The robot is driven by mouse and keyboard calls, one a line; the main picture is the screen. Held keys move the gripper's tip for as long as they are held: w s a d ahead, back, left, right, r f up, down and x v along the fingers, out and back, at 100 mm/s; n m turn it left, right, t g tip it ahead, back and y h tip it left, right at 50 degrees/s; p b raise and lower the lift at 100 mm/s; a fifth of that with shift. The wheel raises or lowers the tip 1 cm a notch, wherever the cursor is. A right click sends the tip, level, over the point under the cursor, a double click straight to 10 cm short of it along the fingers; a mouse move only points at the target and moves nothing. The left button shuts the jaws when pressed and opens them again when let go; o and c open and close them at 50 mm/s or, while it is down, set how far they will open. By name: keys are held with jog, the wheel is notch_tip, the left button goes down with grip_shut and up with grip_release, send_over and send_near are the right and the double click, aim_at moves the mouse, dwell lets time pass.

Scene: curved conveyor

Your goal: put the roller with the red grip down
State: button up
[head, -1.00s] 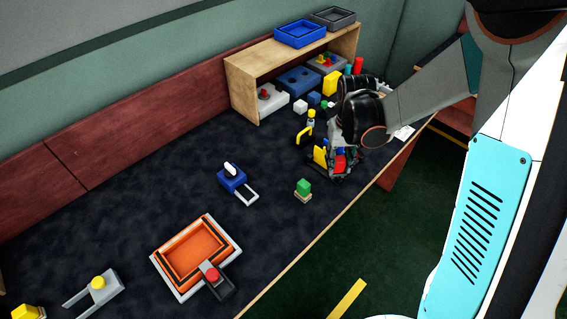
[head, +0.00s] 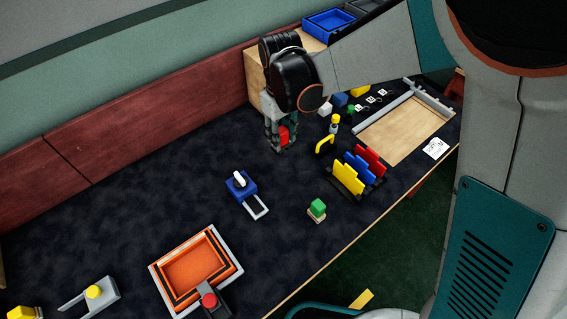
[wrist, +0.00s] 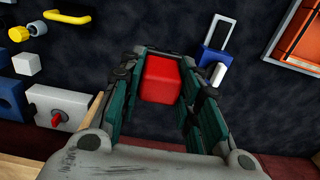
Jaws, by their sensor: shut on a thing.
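My gripper (head: 280,138) points down near the left end of the wooden shelf, over the dark table. It is shut on the roller with the red grip (head: 284,134). In the wrist view the red grip (wrist: 161,78) sits between the two fingers of my gripper (wrist: 162,62), a squarish red block seen from above. The rest of the roller is hidden below the grip. I cannot tell whether its lower end touches the table.
A blue block with a white handle (head: 241,185) lies in front, with a yellow-handled tool (head: 325,145) to the right. A rack with yellow, blue and red plates (head: 349,179) stands farther right. The shelf (head: 258,82) is close behind.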

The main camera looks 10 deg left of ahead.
aim_at(282, 142)
notch_tip(282, 142, down, 16)
jog(key=b, duration=0.4)
jog(key=shift+r+b, duration=0.2)
jog(key=shift+b, duration=0.1)
jog(key=shift+f, duration=0.15)
jog(key=o, duration=1.2)
notch_tip(282, 142, up, 12)
jog(key=p, duration=0.4)
jog(key=shift+d+r, duration=0.1)
jog(key=shift+r, duration=0.1)
